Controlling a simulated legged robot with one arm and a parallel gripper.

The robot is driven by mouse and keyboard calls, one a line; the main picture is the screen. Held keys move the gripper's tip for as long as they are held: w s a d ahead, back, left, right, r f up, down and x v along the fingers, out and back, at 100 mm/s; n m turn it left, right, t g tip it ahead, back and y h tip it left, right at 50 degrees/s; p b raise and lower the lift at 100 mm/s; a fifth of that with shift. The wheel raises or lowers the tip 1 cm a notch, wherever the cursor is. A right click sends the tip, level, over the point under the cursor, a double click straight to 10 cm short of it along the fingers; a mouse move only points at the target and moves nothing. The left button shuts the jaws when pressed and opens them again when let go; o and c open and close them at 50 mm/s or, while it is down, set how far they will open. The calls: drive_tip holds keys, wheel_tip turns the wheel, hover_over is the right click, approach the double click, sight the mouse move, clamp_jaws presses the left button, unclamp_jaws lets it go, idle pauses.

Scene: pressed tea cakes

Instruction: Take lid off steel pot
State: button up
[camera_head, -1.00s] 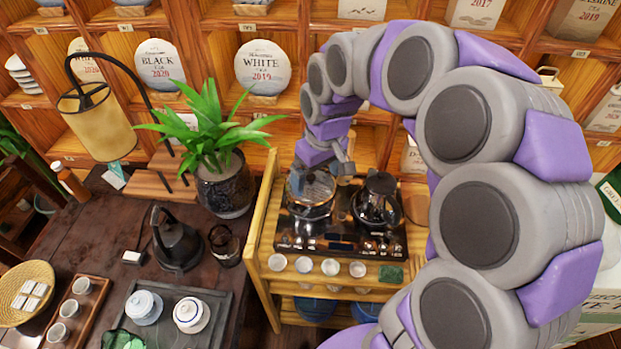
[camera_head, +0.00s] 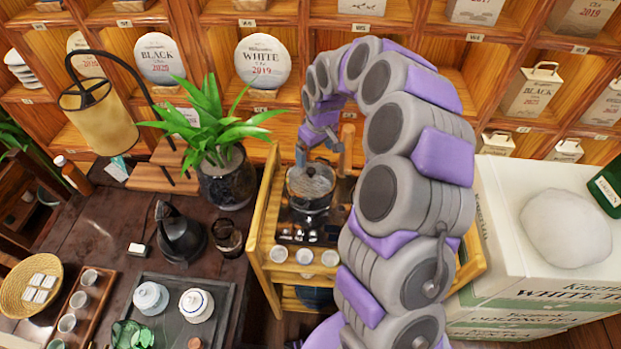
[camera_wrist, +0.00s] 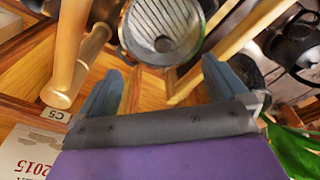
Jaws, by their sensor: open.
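The steel pot (camera_head: 311,203) stands on the dark stove on the wooden stand in the head view. Its clear, domed lid (camera_head: 310,180) sits on top. My gripper (camera_head: 304,154) is just behind the lid, near its far rim; I cannot tell whether it touches. In the wrist view my gripper (camera_wrist: 160,75) shows two blue-grey fingers spread wide with nothing held between them. A round, ribbed, see-through shape lies beyond the fingertips at the top; I cannot tell whether it is the lid.
A potted plant (camera_head: 226,180) and a black kettle (camera_head: 180,238) stand on the table left of the stand. Wooden shelves are close behind my gripper. Small white cups (camera_head: 304,257) line the stand's front. White boxes (camera_head: 525,230) are at right.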

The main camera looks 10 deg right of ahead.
sight(311, 172)
drive_tip(key=f, duration=0.5)
drive_tip(key=shift+w, duration=0.3)
drive_tip(key=f, duration=0.2)
drive_tip(key=a+f+b, duration=0.1)
drive_tip(key=f, duration=0.2)
drive_tip(key=shift+w+f, duration=0.1)
drive_tip(key=shift+w, duration=0.1)
drive_tip(key=shift+s, duration=0.15)
drive_tip(key=c, duration=1.1)
drive_tip(key=shift+s+a, duration=0.15)
drive_tip(key=shift+s, duration=0.1)
drive_tip(key=c, duration=0.7)
